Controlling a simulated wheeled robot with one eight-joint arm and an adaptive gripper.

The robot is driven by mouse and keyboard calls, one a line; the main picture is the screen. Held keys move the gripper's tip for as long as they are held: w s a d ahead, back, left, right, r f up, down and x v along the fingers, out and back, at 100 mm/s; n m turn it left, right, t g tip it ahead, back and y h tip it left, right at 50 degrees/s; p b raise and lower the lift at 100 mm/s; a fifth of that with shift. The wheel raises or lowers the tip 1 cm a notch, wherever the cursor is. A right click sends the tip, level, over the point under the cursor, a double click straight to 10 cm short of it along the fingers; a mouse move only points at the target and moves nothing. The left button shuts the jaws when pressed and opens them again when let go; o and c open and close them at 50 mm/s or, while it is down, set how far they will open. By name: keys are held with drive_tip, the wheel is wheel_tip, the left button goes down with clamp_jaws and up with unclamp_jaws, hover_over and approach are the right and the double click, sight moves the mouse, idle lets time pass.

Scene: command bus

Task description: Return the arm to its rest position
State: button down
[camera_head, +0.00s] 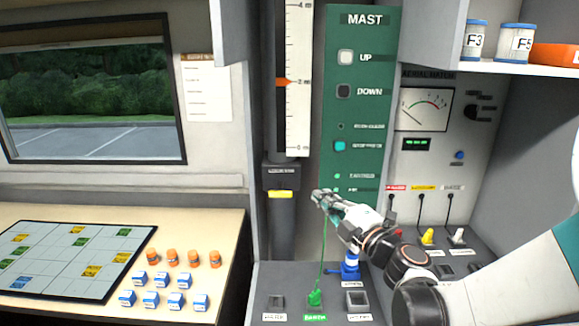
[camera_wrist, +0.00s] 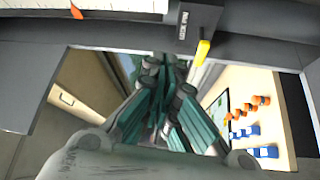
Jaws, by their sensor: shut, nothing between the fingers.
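My gripper (camera_head: 322,196) is shut and empty in the head view. It is raised in front of the lower part of the green MAST panel (camera_head: 357,130), above the grey console (camera_head: 270,282). My white and dark arm reaches in from the lower right. In the wrist view the closed fingers of my gripper (camera_wrist: 165,68) point toward the mast post with the yellow handle (camera_wrist: 202,52). The gripper appears apart from the panel, though the exact gap cannot be told.
Yellow and white plugs stand at right. The left table (camera_head: 215,225) holds a board (camera_head: 60,285) and several orange and blue pieces. An overhead shelf (camera_head: 500,67) holds canisters.

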drive_tip(key=s+d+r+m+h, duration=0.2)
drive_tip(key=s+d+m+h, duration=0.1)
drive_tip(key=d+m+h, duration=0.4)
drive_tip(key=s+d+r+m+h, duration=0.3)
drive_tip(key=d+m+h, duration=0.2)
drive_tip(key=d+m, duration=0.25)
drive_tip(key=s+a+f+m+g, duration=0.1)
drive_tip(key=s+f+m+g, duration=0.1)
drive_tip(key=s, duration=0.5)
drive_tip(key=s+a+f+m+g+y, duration=0.1)
drive_tip(key=s+a+f+m+g, duration=0.1)
drive_tip(key=s+f, duration=0.4)
drive_tip(key=s+a+f+m+g+y, duration=0.1)
drive_tip(key=s+a+f+m+g, duration=0.1)
drive_tip(key=s+f+g, duration=0.3)
drive_tip(key=s+m, duration=0.1)
drive_tip(key=s, duration=0.2)
drive_tip(key=shift+s+m, duration=0.3)
drive_tip(key=shift+m, duration=0.05)
